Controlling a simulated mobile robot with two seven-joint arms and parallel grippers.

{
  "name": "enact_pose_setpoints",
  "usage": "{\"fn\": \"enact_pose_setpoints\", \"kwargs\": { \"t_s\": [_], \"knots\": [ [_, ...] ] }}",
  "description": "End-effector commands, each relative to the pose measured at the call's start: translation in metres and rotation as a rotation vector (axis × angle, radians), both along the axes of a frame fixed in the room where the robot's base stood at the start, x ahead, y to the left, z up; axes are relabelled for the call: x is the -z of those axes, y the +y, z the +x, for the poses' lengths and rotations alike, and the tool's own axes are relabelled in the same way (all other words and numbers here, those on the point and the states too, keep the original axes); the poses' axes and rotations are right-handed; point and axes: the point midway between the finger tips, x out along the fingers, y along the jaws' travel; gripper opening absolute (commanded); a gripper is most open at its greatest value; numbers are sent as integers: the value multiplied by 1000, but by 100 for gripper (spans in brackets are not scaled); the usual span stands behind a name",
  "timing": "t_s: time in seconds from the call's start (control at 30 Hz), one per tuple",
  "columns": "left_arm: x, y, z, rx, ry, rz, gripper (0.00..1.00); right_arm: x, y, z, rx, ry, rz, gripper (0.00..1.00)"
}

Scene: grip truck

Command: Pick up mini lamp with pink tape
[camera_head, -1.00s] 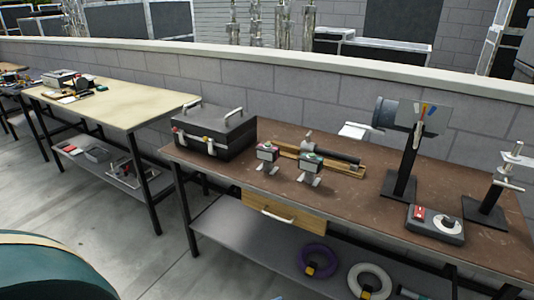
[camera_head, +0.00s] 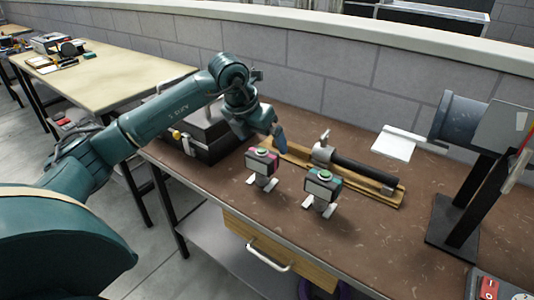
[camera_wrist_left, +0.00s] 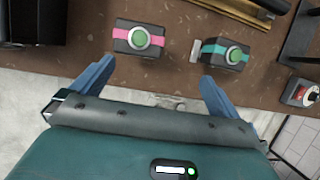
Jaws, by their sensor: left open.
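The mini lamp with pink tape (camera_head: 262,164) stands upright on the brown workbench, the left one of two small lamps. In the left wrist view the pink-taped lamp (camera_wrist_left: 138,38) has a round green button and lies ahead of the left fingers. The similar lamp with teal tape (camera_head: 322,188) stands to its right and also shows in the left wrist view (camera_wrist_left: 222,54). My left gripper (camera_head: 279,140), reached in from the left, is just behind and above the pink-taped lamp in the head view. Its blue fingers (camera_wrist_left: 153,90) are spread wide with nothing between them. My right gripper is not in view.
A black toolbox (camera_head: 200,135) stands left of the lamps, partly behind my left arm. A wooden rail with a dark cylinder (camera_head: 365,174) lies behind them. A tall black stand (camera_head: 462,215) is at right. The front of the brown workbench (camera_head: 285,222) is clear.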

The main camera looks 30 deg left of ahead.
Motion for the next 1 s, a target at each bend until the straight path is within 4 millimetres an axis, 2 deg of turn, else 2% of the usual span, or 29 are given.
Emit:
{"fn": "enact_pose_setpoints", "kwargs": {
  "t_s": [0.07,0.17,0.5,0.77,1.0],
  "knots": [
    [-7,17,1,-39,-5,56,100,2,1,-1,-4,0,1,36],
    [-3,24,4,-55,-4,78,100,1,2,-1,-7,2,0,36],
    [52,22,27,-53,-3,74,100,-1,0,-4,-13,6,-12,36],
    [71,23,33,-51,-3,73,100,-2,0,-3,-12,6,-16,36],
    [104,26,44,-50,-4,71,100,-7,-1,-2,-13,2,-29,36]
  ]
}}
